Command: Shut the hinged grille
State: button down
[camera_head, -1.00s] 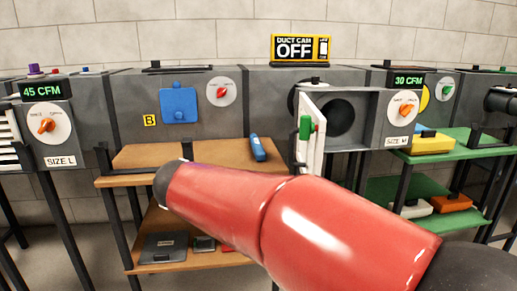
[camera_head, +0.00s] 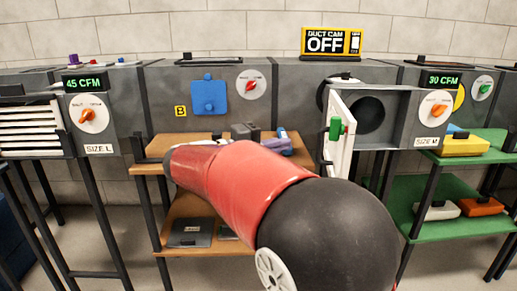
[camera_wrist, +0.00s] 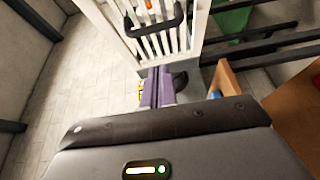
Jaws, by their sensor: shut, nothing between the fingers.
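My gripper (camera_head: 284,147) is left of the open grille, just above the wooden shelf, partly behind my red arm. Its purple fingers (camera_wrist: 158,87) are shut together and point at the slatted panel. In the wrist view the tips reach near its lower edge; I cannot tell whether they touch.
The wooden shelf (camera_head: 160,168) lies below my gripper, with a blue item (camera_head: 282,133) partly hidden there. A green shelf (camera_head: 465,163) with a yellow block (camera_head: 465,145) stands right. The "DUCT CAM OFF" sign (camera_head: 332,42) is above. A slatted vent (camera_head: 30,128) is at far left.

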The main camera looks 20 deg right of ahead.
jog(key=shift+s+d, duration=0.4)
jog(key=shift+d, duration=0.4)
jog(key=shift+s+d, duration=0.35)
jog(key=shift+d, duration=0.4)
jog(key=shift+s+d, duration=0.4)
jog(key=shift+d, duration=0.4)
jog(key=shift+f, duration=0.1)
